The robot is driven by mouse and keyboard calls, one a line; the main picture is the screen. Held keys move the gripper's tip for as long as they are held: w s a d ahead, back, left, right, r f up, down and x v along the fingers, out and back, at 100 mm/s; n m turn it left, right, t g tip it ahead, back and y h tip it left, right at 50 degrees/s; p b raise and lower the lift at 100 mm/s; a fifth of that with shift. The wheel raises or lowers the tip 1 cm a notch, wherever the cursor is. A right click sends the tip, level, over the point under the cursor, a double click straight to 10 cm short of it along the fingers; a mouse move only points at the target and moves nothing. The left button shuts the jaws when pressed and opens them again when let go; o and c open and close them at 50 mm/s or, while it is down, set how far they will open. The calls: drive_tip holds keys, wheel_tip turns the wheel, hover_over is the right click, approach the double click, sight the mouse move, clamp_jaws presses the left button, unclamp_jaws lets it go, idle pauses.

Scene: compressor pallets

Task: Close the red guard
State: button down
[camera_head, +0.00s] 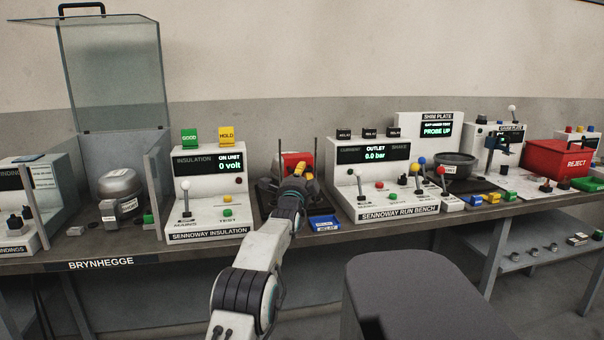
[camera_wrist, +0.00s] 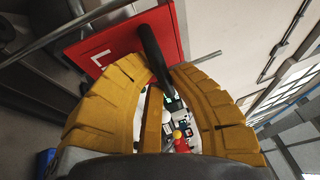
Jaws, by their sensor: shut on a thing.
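The red guard (camera_head: 288,159) is between two thin dark posts, on a dark fixture in the middle of the bench. In the wrist view it is a flat red panel (camera_wrist: 112,46) with a white mark, a metal rod along its edge and a black bar-shaped handle (camera_wrist: 150,48). My gripper (camera_head: 301,171) reaches over the fixture, its yellow fingers in front of the guard. In the wrist view the fingers (camera_wrist: 160,70) are closed around the black handle. My gripper hides part of the guard, and its exact angle is unclear.
The insulation tester (camera_head: 207,192) stands close on the left and the run bench panel (camera_head: 385,190) close on the right, both with levers. A blue tray (camera_head: 324,223) lies in front. A clear raised cover (camera_head: 112,75) and a red reject bin (camera_head: 556,160) are farther off.

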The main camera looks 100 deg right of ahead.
wheel_tip(320, 180, down, 7)
drive_tip(key=b, duration=0.5)
drive_tip(key=c, duration=1.2)
unclamp_jaws()
drive_tip(key=shift+o, duration=0.4)
drive_tip(key=shift+r, duration=0.1)
drive_tip(key=shift+r, duration=0.1)
